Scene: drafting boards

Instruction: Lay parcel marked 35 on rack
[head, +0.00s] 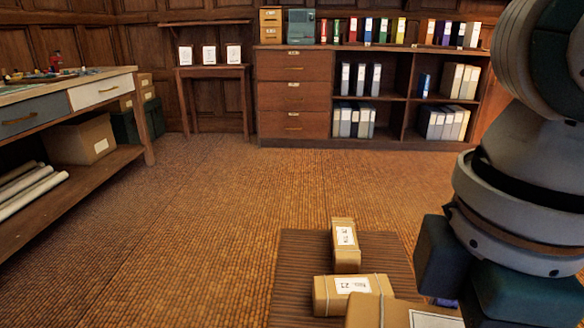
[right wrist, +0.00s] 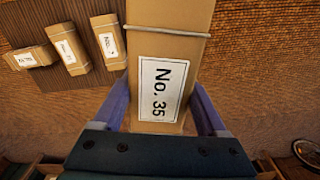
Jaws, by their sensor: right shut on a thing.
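In the head view the parcel (head: 366,314) shows at the bottom edge, cut off by the frame. A low brown slatted surface (head: 291,262), which looks like the rack, lies beyond it. It also shows in the right wrist view (right wrist: 84,14), where the held parcel is off to its right side. My left gripper is not in view.
Tied parcels lie on the slatted surface: one upright in the picture (head: 344,255), one crosswise (head: 322,294); the right wrist view shows a third (right wrist: 105,24). A workbench (head: 135,110) stands left, a shelf unit (head: 330,130) at the back. The floor between is clear.

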